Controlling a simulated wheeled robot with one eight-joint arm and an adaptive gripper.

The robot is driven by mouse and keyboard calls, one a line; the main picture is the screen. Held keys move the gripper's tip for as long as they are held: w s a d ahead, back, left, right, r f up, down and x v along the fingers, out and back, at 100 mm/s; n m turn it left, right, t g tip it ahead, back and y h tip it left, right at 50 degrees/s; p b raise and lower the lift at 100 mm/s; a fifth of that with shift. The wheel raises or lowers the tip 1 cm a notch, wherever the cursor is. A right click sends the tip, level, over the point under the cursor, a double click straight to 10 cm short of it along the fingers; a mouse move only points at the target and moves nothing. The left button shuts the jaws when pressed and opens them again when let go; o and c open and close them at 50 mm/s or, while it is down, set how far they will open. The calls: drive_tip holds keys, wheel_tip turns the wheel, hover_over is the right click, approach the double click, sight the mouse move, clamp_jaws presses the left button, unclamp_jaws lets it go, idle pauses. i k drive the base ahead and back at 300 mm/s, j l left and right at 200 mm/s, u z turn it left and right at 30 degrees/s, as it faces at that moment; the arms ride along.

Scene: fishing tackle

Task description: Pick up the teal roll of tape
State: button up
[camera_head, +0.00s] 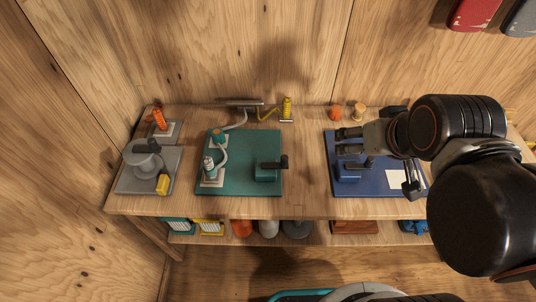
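No thing that I can clearly tell as a roll of tape shows in the head view. A small teal round piece (217,135) is at the back left of the teal mat (240,182); it is too small to tell if it is a tape roll. My gripper (340,141) is over the back left of the blue mat (342,188), with its fingers pointing left. The fingers look apart, with nothing seen between them. My arm hides the right part of the bench.
A teal clamp-like tool (267,173) and a blue one (350,173) stand on the mats. A grey mat (130,183) with a grey round piece (143,157) is at left. Orange (335,114) and yellow (287,107) spools stand at the back. Bare wood (305,185) lies between the mats.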

sight(217, 133)
drive_tip(key=k+l+u, duration=0.1)
drive_tip(key=u, duration=0.3)
drive_tip(key=k+l+u, duration=0.1)
drive_tip(key=l+u, duration=0.25)
drive_tip(key=k+u, duration=0.1)
drive_tip(key=u, duration=0.3)
